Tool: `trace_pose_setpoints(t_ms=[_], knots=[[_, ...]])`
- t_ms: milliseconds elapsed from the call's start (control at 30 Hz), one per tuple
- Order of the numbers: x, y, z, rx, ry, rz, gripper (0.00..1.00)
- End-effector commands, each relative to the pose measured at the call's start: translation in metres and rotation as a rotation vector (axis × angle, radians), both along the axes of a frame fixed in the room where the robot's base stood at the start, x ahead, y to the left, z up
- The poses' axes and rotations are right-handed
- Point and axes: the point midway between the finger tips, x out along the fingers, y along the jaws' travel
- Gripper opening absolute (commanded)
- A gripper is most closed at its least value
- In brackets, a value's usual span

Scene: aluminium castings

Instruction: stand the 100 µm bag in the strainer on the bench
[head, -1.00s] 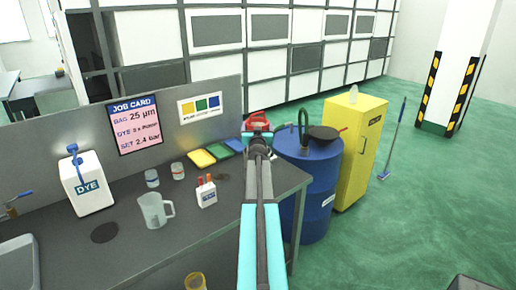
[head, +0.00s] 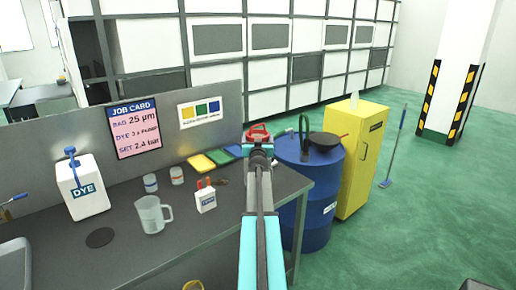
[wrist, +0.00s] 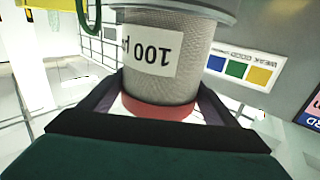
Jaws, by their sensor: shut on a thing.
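The 100 µm bag (wrist: 165,75) is a grey mesh cylinder with a red ring and a white label reading 100, upside down in the wrist view. My gripper (wrist: 165,112) is shut on it near the red ring. In the head view the red ring (head: 257,133) shows just beyond the end of my gripper (head: 259,148), near the bench's far right corner; the mesh is hidden by my arm. A round grey rim (wrist: 205,12) lies beyond the bag's other end in the wrist view. I cannot tell whether it is the strainer or whether they touch.
The grey bench (head: 120,262) carries a dye can (head: 80,187), a clear jug (head: 152,214), a small white box with red tops (head: 206,198) and coloured pads (head: 202,163). A blue drum (head: 312,190) and yellow cabinet (head: 358,155) stand right of it.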

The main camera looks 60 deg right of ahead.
Motion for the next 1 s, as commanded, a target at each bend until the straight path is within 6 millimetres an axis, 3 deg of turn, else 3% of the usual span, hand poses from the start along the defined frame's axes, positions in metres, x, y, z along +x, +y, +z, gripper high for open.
trace_pose_setpoints(t_ms=[533,1000], knots=[[-0.001,-0.001,-0.04,-0.001,0.0,-0.002,0.4],[-0.001,-0.001,-0.044,-0.001,0.0,-0.002,0.4]])
